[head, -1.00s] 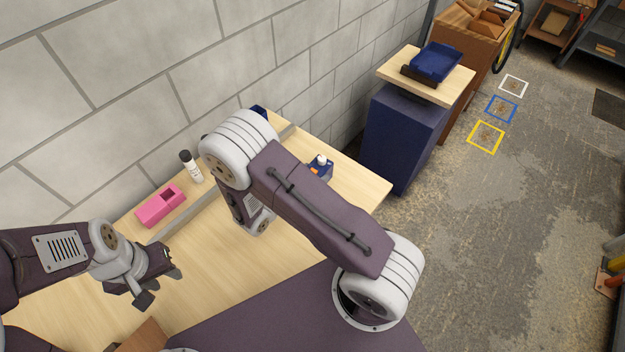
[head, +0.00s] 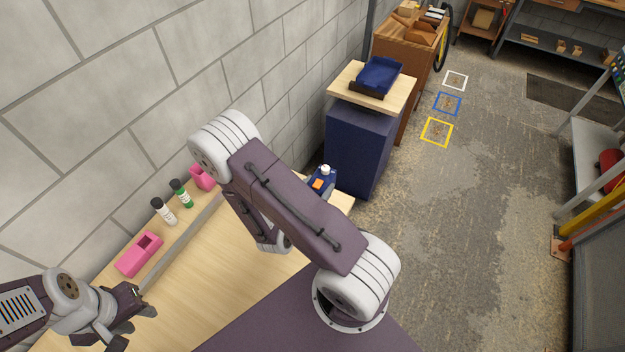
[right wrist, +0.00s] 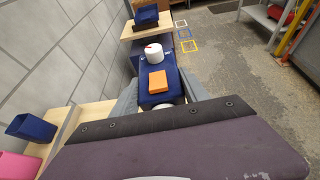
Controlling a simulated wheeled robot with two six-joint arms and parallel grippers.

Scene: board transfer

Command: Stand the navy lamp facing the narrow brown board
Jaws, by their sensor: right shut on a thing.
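A navy thing with an orange block on its face and a white cap, which looks like the navy lamp (head: 330,179), is in my right gripper. In the right wrist view the lamp (right wrist: 173,73) sits between the grey fingers of my right gripper (right wrist: 160,92), which is shut on it. The arm hides most of this gripper in the head view. My left gripper (head: 135,326) is open and empty at the lower left, over the wooden table. A dark brown narrow piece (head: 366,90) lies at the front of a navy tray; I cannot tell if it is the board.
The tray (head: 381,73) is on a wood-topped navy cabinet (head: 360,150) beyond the table (head: 215,255). Floor beyond is open, with yellow, blue and white squares.

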